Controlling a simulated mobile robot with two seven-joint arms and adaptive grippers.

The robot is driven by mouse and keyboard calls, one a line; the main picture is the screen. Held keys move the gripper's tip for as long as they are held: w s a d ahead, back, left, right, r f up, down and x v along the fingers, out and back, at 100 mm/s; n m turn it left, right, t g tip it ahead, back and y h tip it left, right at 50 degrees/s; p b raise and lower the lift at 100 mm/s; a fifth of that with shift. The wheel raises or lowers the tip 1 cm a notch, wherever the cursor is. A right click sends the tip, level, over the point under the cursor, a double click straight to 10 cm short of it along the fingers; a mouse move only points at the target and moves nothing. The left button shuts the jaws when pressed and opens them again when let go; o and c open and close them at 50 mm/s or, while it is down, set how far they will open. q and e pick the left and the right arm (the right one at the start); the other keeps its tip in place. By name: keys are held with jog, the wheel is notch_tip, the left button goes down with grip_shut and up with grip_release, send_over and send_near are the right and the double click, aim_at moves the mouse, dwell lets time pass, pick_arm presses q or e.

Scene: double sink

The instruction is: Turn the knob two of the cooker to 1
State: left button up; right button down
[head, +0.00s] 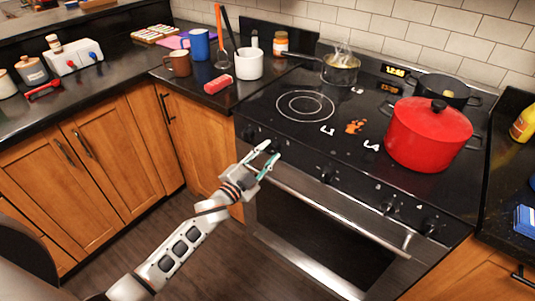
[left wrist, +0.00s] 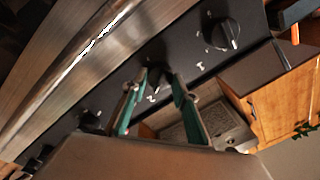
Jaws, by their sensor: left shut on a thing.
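The cooker (head: 300,205) has a row of black knobs along its dark front panel. Knob two (left wrist: 157,77), with a white "2" printed beside it, sits between the green-padded fingers of my left gripper (left wrist: 157,82) in the left wrist view. The fingers are shut on this knob and cover part of it, so its pointer's setting cannot be read. In the head view my left gripper (head: 271,150) reaches the panel near its left end. Knob one (left wrist: 222,34), marked "1", stands apart from the fingers. My right gripper is out of view.
A red pot (head: 428,138), a saucepan (head: 340,72) and a dark pot (head: 443,88) stand on the cooktop. The oven handle (head: 330,208) runs just below the knobs. Mugs and utensils crowd the left counter. The floor before the cooker is clear.

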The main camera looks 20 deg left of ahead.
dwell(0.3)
pick_arm(q)
jog(key=o, duration=1.1)
jog(key=shift+s, duration=0.1)
jog(key=v, duration=1.2)
jog(key=s+d+f+n+g+y, duration=0.3)
jog(key=s+f+n+g, duration=0.3)
jog(key=s+f, duration=1.3)
jog(key=s+n, duration=0.1)
jog(key=n, duration=0.1)
jog(key=shift+d+n+g, duration=0.2)
jog(key=shift+n+g, duration=0.2)
